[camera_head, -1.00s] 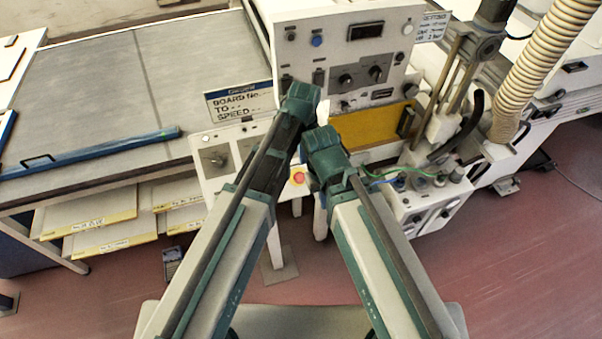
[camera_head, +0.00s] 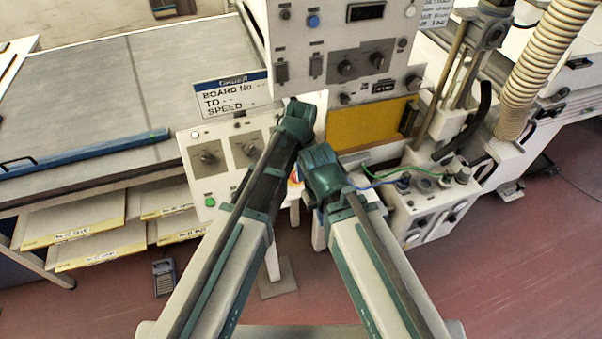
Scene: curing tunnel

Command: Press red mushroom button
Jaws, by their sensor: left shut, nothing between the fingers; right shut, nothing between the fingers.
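My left gripper (camera_head: 300,112) is shut and empty, above the button and in front of the console. My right gripper (camera_head: 312,160) is shut and empty, just right of the visible patch. I cannot tell whether either gripper touches the console or the button.
The control panel (camera_head: 341,32) stands upright ahead, with knobs and a display. A lower knob panel (camera_head: 226,158) is left of my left gripper. A long grey table (camera_head: 85,95) lies left. A foot pedal (camera_head: 164,278) is on the floor. A ribbed hose (camera_head: 540,68) hangs at right.

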